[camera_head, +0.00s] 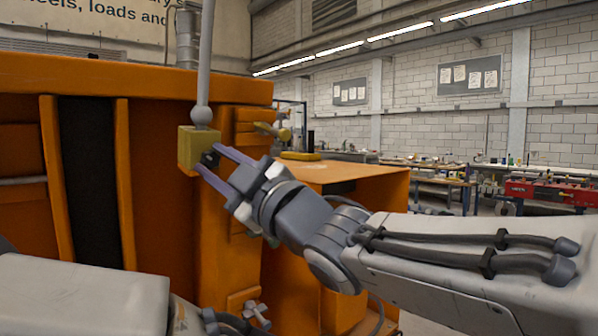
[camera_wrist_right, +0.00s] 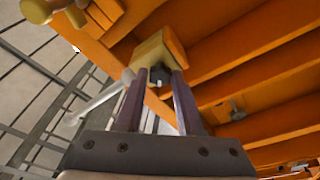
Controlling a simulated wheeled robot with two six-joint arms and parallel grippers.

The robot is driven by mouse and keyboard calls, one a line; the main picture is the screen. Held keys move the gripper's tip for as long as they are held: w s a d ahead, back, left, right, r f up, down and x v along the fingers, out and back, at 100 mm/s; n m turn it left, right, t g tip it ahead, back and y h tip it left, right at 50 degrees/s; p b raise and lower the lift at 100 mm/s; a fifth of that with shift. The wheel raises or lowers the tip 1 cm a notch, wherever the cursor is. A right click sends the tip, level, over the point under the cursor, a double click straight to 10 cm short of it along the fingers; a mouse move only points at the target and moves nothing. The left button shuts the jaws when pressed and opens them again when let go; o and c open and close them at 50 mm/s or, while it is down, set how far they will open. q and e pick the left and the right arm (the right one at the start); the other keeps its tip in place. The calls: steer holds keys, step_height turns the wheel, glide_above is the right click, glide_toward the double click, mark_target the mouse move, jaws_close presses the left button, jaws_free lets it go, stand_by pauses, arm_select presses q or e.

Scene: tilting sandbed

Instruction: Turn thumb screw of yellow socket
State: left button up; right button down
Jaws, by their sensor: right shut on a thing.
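The yellow socket (camera_head: 198,148) is a block on the side of the orange sandbed, with a grey rod (camera_head: 205,70) rising from its top. A small dark thumb screw (camera_head: 210,158) sits on the socket's right face. My right gripper (camera_head: 207,160) reaches it from the lower right, its fingers shut around the screw. In the right wrist view, the yellow socket (camera_wrist_right: 153,55) is just past the fingertips, and the dark screw (camera_wrist_right: 160,75) shows between them. The fingers partly hide the screw. My left arm shows at the lower left, but its jaws cannot be made out.
The orange sandbed (camera_head: 100,78) fills the left side, close behind the socket. A yellow fitting (camera_head: 272,130) sticks out to the right of the socket. A small knob (camera_head: 255,311) is low on the orange body. Workbenches stand far off at the right.

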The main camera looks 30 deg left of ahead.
steer(key=m+t+b, duration=0.1)
steer(key=m+b, duration=0.1)
steer(key=m, duration=0.3)
steer(key=shift+f, duration=0.2)
steer(key=shift+r+m+t+b, duration=0.1)
steer(key=shift+m+t+b, duration=0.55)
steer(key=shift+m, duration=1.45)
steer(key=shift+m+t, duration=0.25)
steer(key=shift+m, duration=0.05)
steer(key=c, duration=0.6)
jaws_free()
steer(key=shift+o, duration=0.2)
steer(key=b+v, duration=0.2)
steer(key=v, duration=0.8)
steer(key=shift+d, duration=0.2)
